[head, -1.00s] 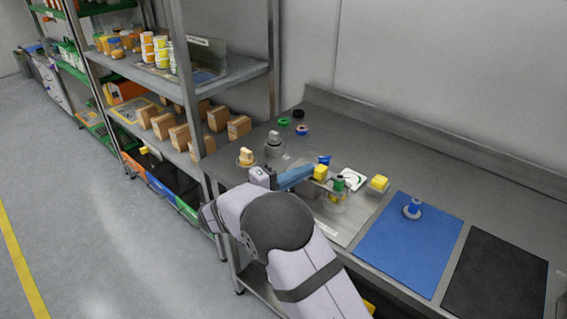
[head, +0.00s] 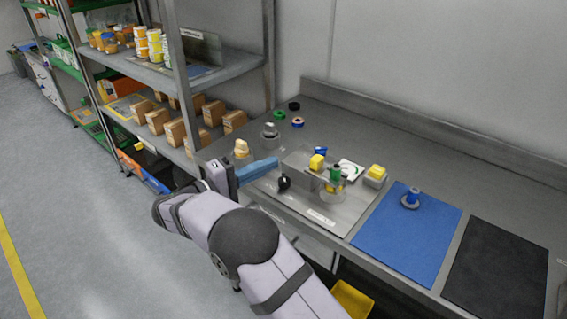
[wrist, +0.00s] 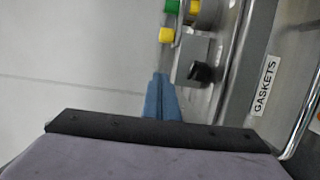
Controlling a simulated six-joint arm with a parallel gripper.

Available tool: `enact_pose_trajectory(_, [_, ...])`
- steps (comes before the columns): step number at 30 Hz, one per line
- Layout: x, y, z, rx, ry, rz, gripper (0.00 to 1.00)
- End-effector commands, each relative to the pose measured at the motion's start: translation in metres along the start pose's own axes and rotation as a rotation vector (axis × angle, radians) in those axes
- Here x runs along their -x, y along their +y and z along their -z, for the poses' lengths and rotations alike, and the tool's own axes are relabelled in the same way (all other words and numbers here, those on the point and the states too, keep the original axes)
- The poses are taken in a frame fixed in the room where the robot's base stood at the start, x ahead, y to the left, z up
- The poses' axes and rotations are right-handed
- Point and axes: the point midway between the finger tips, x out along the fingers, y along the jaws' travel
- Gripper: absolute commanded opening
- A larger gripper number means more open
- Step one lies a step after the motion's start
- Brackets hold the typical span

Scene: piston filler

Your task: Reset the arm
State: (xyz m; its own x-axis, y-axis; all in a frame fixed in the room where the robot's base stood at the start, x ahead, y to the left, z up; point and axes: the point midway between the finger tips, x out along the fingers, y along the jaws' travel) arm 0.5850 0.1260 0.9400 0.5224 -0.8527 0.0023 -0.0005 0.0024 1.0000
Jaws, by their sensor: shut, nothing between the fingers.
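My gripper (head: 272,163) has blue fingers pressed together, with nothing between them. In the head view it is at the left part of the bench, left of the filler and apart from it. In the wrist view my gripper (wrist: 160,78) points towards the filler's grey block. The piston filler (head: 298,166) is a grey block with a black knob (head: 284,183), a yellow part (head: 317,162) and a green part (head: 336,174), on a metal plate. The black knob also shows in the wrist view (wrist: 201,71), near the fingertips in the picture.
A blue mat (head: 405,238) holds a blue-and-grey part (head: 411,198). A black mat (head: 510,275) lies to its right. A shelf rack (head: 215,70) with boxes stands at left. Black, green and blue rings lie at the back. A GASKETS label (wrist: 264,86) shows in the wrist view.

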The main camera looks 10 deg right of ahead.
Motion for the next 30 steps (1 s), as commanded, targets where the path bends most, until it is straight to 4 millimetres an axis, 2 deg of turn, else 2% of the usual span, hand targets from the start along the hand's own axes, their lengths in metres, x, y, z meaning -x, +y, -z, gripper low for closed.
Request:
enact_pose_trajectory(3, [0.018,-0.001,0.001,-0.001,0.002,0.001,0.00])
enact_pose_trajectory(7, [0.030,0.000,0.001,-0.002,0.002,0.000,0.00])
enact_pose_trajectory(19, [0.037,0.000,0.000,0.000,0.000,0.000,0.00])
enact_pose_trajectory(23, [0.026,0.002,-0.007,0.043,-0.015,0.042,0.00])
enact_pose_trajectory(26, [0.009,0.002,-0.021,0.124,-0.038,0.124,0.00])
enact_pose_trajectory(30, [-0.021,-0.003,-0.060,0.295,-0.064,0.325,0.00])
